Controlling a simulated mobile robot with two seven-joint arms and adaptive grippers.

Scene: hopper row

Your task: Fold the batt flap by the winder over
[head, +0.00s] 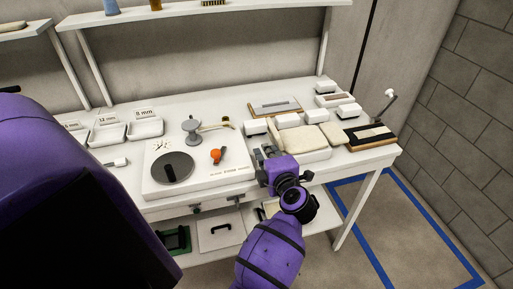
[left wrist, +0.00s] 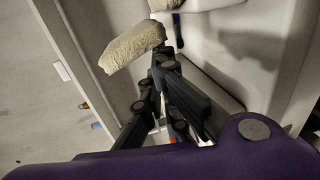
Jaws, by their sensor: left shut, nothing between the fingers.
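My left gripper (head: 264,153) is shut and empty at the front edge of the white bench, just left of a cream batt (head: 299,143). The batt has a thick, soft front edge. In the left wrist view, my closed dark fingers (left wrist: 158,58) lie close to a cream, fuzzy batt piece (left wrist: 132,47); I cannot tell if they touch it. A smaller cream flap (head: 332,134) lies at the batt's right side. A dark board (head: 369,135) with a pale strip and an upright crank handle (head: 389,104) stands at the bench's right end. My right gripper is not in view.
A white plate with a grey disc (head: 172,167) and an orange knob (head: 216,155) stands left of my gripper. Several white blocks (head: 288,120) and a metal-barred board (head: 275,106) lie behind the batt. Labelled trays (head: 146,127) stand left. Blue tape (head: 431,228) marks the floor.

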